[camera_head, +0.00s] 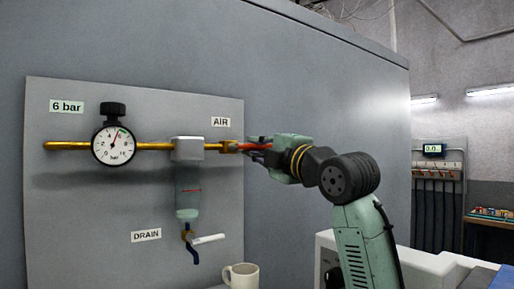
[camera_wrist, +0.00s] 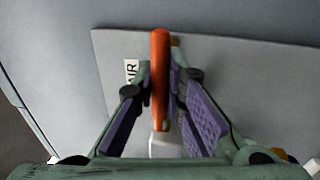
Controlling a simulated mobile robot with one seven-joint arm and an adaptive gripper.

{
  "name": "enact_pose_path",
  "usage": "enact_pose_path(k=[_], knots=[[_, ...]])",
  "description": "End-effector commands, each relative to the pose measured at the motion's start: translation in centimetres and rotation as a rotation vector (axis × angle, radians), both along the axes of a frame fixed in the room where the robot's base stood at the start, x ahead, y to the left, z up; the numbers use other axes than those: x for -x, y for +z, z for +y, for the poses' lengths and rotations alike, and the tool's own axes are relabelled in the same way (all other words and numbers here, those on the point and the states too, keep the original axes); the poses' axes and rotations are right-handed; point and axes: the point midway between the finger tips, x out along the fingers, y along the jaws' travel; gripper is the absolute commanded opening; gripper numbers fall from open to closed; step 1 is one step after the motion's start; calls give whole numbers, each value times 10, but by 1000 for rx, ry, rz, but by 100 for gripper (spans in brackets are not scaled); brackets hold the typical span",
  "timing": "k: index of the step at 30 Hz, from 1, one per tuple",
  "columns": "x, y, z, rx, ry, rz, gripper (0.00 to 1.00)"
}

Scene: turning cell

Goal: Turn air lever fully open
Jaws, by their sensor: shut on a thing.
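The air lever (camera_head: 256,146) is red-orange and extends rightward from the brass valve (camera_head: 229,146) under the AIR label (camera_head: 220,122). In the wrist view the lever (camera_wrist: 160,75) stands upright in the picture between my purple finger pads. My gripper (camera_head: 262,152) is at the lever from the right, with its fingers around it. In the wrist view my gripper (camera_wrist: 165,95) is shut on the lever, though the exact contact is hard to see. In the head view the fingers partly hide the lever's outer end.
The panel (camera_head: 90,225) carries a gauge (camera_head: 113,146) with its needle near 6, a brass pipe (camera_head: 65,146), a filter bowl (camera_head: 187,190) and a drain lever (camera_head: 208,239). A mug (camera_head: 241,276) stands below. The wall right of the panel is bare.

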Motion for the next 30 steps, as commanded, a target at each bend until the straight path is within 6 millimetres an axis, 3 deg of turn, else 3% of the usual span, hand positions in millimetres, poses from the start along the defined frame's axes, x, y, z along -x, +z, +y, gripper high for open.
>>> enact_pose_path(k=[2,3,12,23,30], knots=[[1,1,1,1,2,-3,0],[1,1,1,1,2,-3,14],[0,1,0,0,1,-1,32],[5,-1,-3,-1,0,0,32],[40,-9,-27,-2,-1,-2,32]])
